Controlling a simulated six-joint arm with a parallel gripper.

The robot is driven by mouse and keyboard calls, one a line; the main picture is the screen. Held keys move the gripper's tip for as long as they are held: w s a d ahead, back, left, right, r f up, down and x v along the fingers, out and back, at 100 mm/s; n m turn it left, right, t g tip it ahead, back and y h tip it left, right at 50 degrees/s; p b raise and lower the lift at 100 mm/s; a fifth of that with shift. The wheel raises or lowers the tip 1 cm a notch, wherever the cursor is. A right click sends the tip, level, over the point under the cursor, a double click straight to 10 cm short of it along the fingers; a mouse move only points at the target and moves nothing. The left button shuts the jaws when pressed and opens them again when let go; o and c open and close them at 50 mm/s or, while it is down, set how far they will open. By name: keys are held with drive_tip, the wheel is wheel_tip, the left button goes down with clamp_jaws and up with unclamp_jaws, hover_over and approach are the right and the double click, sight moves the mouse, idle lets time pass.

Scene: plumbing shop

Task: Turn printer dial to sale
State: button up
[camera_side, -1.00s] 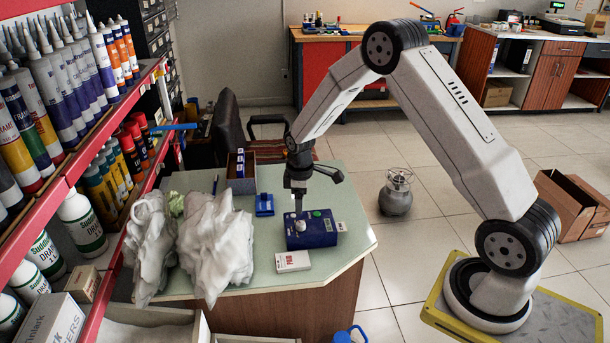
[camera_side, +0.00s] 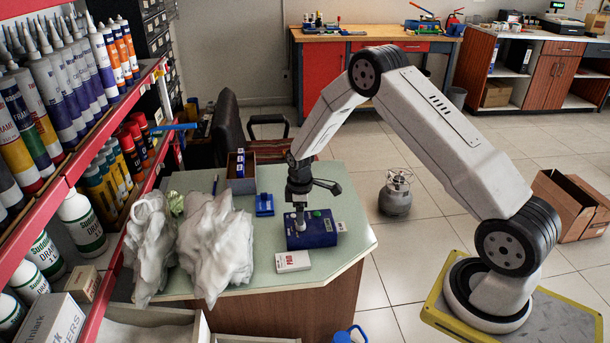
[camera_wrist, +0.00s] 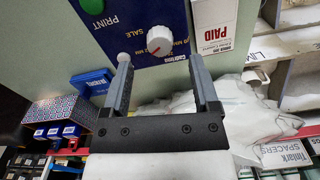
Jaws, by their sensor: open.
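The dark blue printer (camera_side: 324,240) sits on the pale green counter. In the wrist view its panel (camera_wrist: 135,12) carries a green button (camera_wrist: 108,4), the words PRINT and SALE, and a round white dial (camera_wrist: 160,38) with a red mark toward its lower left. A smaller white knob (camera_wrist: 123,57) shows by the left fingertip. My gripper (camera_wrist: 160,62) is open, pointing down, with its fingertips spread on either side of the dial's position in the wrist view. In the side view, my gripper (camera_side: 299,208) is right over the dial and mostly hides it; contact cannot be told.
A white PAID box (camera_side: 293,262) lies just in front of the printer. A small blue item (camera_side: 264,205) and an open box (camera_side: 241,183) stand behind it. Crumpled white bags (camera_side: 215,245) fill the left of the counter.

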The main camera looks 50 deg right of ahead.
sight(310, 230)
drive_tip(key=shift+f, duration=1.9)
clamp_jaws()
